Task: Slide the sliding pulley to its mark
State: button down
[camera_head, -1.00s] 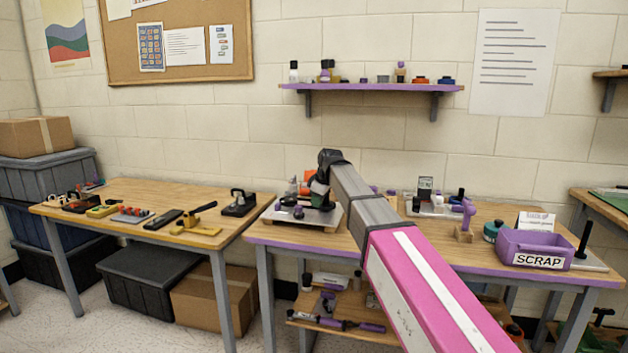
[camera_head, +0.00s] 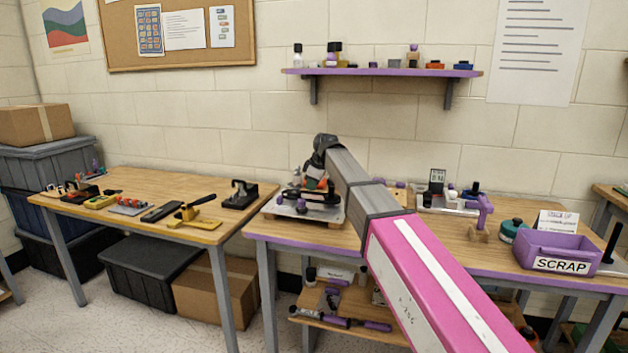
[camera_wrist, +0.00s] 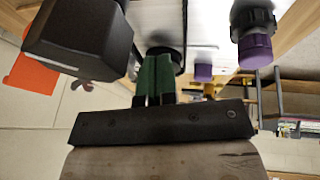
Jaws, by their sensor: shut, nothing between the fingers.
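A light plate (camera_head: 330,217) on wooden supports bears dark round parts and purple knobs at the left end of the purple-edged bench. My gripper (camera_head: 314,187) is over this plate, partly hidden by my arm. In the wrist view, its green fingers (camera_wrist: 155,78) are together and empty. A black round part (camera_wrist: 178,57) shows just behind the fingertips; I cannot tell whether they touch. A purple knob (camera_wrist: 203,72) and a larger dark knob with a purple end (camera_wrist: 254,45) are to the right. I cannot tell which part is the sliding pulley, and its mark is not distinguishable.
In the wrist view a big black block (camera_wrist: 82,38) is close left of the fingers. Right along the bench are a purple clamp-like piece (camera_head: 482,208) and a purple SCRAP bin (camera_head: 560,250). A yellow-edged table (camera_head: 150,185) with tools stands left. A shelf (camera_head: 385,72) hangs above.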

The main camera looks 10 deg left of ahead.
jog(key=x, duration=0.4)
jog(key=shift+a+f, duration=0.1)
jog(key=shift+f, duration=0.25)
jog(key=shift+w+a, duration=0.15)
jog(key=shift+a, duration=1)
jog(key=shift+d, duration=0.75)
jog(key=v, duration=0.8)
